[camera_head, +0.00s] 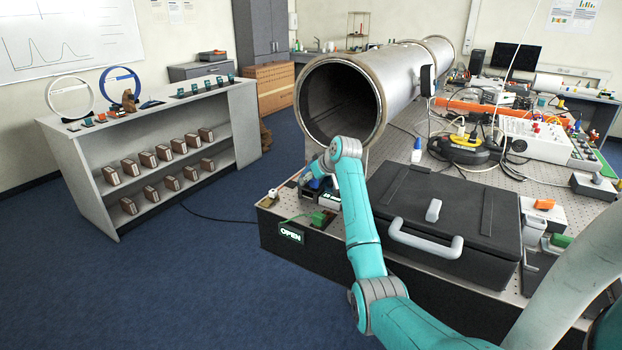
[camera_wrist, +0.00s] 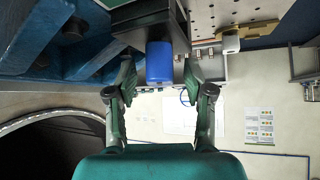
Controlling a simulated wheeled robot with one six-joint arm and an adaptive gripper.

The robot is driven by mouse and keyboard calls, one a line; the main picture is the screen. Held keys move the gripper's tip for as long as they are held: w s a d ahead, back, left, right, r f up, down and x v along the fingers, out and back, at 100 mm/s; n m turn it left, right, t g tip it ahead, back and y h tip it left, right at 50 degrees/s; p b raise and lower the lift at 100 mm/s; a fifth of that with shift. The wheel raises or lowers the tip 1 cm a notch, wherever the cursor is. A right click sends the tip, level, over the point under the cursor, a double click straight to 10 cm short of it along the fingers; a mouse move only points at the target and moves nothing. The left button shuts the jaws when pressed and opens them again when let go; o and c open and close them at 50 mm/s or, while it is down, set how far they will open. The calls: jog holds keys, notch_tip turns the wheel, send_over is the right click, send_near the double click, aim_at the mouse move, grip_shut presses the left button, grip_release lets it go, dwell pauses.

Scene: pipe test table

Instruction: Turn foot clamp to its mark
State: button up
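A blue knob or lever end (camera_wrist: 159,62) on a dark block (camera_wrist: 143,32) shows in the wrist view; it looks like the foot clamp. My gripper (camera_wrist: 160,76) is open, with one finger on each side of the blue part. Small gaps show between fingers and blue part. In the head view my gripper (camera_head: 311,176) is low at the table's left edge, below the mouth of the large steel pipe (camera_head: 377,84). The arm hides most of the clamp there. I cannot make out a mark for the clamp in either view.
A lit OPEN sign (camera_head: 290,233) is on the table's front, near a green block (camera_head: 319,217). A black case (camera_head: 447,212) with a grey handle lies right of my arm. Blue metalwork (camera_wrist: 60,45) is close on the wrist view's left.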

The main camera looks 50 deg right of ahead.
jog(key=v, duration=1.2)
